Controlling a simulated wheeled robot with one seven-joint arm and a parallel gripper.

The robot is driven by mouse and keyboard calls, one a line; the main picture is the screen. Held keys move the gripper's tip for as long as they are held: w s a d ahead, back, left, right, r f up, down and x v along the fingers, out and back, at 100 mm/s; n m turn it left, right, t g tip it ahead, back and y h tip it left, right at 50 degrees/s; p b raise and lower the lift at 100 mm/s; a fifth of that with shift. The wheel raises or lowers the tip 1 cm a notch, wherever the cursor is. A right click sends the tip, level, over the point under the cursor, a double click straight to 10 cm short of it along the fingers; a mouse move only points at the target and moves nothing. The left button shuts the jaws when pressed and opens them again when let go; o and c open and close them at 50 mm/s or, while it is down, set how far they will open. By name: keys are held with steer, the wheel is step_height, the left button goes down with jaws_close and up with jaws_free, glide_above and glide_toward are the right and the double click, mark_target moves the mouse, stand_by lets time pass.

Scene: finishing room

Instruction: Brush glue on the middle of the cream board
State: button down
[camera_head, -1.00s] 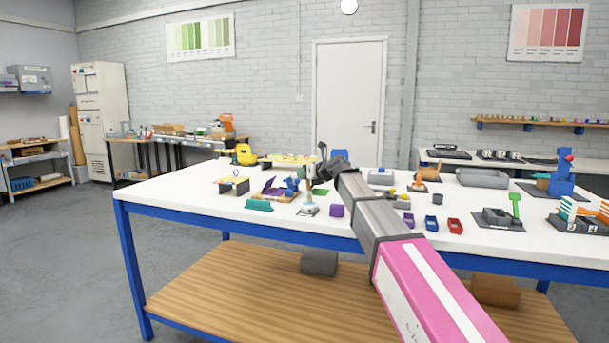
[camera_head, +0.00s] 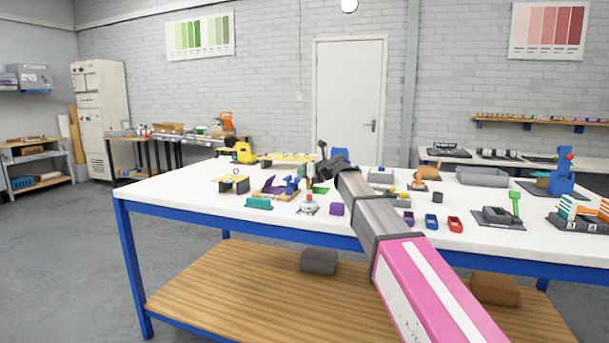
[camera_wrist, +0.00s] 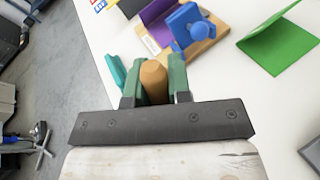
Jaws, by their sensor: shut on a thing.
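In the wrist view my gripper (camera_wrist: 160,72) has its two green fingers shut on a tan, wooden-looking handle (camera_wrist: 153,82). I take it for the glue brush; its bristles are hidden. In the head view my gripper's dark wrist (camera_head: 338,166) is over the far half of the white table, and its fingers cannot be made out. Beyond the fingers in the wrist view is a wooden base (camera_wrist: 205,47) with a blue clamp-like part (camera_wrist: 188,25) and a purple panel (camera_wrist: 158,24). I cannot make out the cream board for sure.
A green folded sheet (camera_wrist: 281,42) lies right of the wooden base. A small white pot with a red top (camera_head: 309,206) stands near a purple block (camera_head: 337,209). A teal block (camera_head: 258,203) is at the front left.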

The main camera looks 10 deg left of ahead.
steer(key=shift+r, duration=3.4)
